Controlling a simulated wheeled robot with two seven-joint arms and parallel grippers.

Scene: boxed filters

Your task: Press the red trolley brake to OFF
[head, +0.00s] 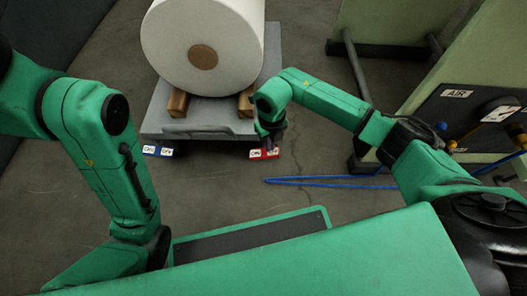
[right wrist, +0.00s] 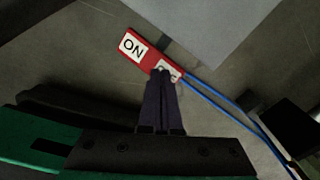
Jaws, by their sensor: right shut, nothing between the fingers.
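The red trolley brake (head: 257,154) is a small red pedal at the front right of the grey trolley (head: 205,129). In the right wrist view the red brake (right wrist: 148,57) shows a white ON label at its left end and a second label, partly covered by my fingertips, at its right end. My right gripper (head: 272,146) is shut and empty, and its tips (right wrist: 162,72) are at that right end. I cannot tell whether they touch it. My left arm shows at the left of the head view, but its gripper does not.
A large white roll (head: 205,40) rests on wooden blocks on the trolley. A blue brake pedal (head: 158,151) is at the trolley's front left. A blue hose (head: 330,181) lies on the floor to the right, near a green cabinet with an AIR label (head: 457,93).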

